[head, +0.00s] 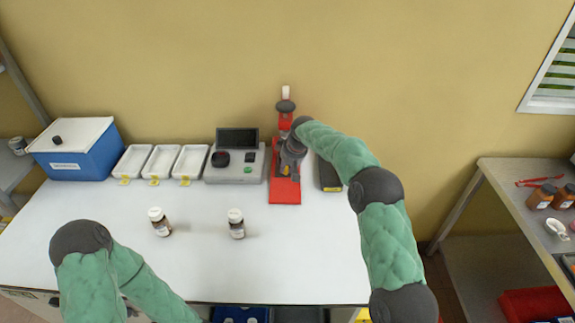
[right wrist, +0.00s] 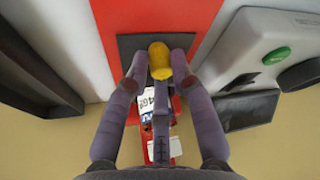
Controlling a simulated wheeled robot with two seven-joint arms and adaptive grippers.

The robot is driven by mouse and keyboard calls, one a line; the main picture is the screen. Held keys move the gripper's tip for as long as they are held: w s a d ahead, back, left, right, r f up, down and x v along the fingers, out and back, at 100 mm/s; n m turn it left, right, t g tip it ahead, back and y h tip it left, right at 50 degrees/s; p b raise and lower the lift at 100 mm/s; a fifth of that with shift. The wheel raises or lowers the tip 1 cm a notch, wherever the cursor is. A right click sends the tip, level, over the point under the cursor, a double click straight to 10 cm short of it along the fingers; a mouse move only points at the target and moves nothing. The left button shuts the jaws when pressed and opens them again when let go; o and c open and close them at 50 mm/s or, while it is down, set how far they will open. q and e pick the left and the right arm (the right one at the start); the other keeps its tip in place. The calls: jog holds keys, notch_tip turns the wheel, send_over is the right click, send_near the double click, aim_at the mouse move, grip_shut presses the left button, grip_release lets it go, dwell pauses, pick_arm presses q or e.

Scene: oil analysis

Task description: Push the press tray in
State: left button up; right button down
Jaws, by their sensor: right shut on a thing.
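The red press (head: 285,190) stands at the back of the white table, right of the grey analyzer. My right gripper (head: 284,168) is at the press, in front of its column, and hides part of it. In the right wrist view, the right gripper (right wrist: 155,68) is shut on a small yellow piece (right wrist: 160,52), which sits between its fingertips over a dark flat plate (right wrist: 127,46) on the red base (right wrist: 165,15). The plate looks like the press tray; how far in it sits is hard to tell. My left gripper is out of view; only its arm shows.
The grey analyzer (head: 236,173) is close on the press's left. A dark box (head: 329,176) is close on its right. White trays (head: 133,161) and a blue cooler (head: 77,158) stand further left. Two bottles (head: 160,222) (head: 236,224) stand in front. The table's front right is clear.

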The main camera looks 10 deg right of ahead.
jog(key=shift+w+a+r, duration=0.1)
jog(key=shift+w+r, duration=0.1)
jog(key=shift+r, duration=0.05)
jog(key=c, duration=1.1)
grip_release()
jog(key=shift+w+a+f, duration=0.15)
jog(key=v, duration=1.2)
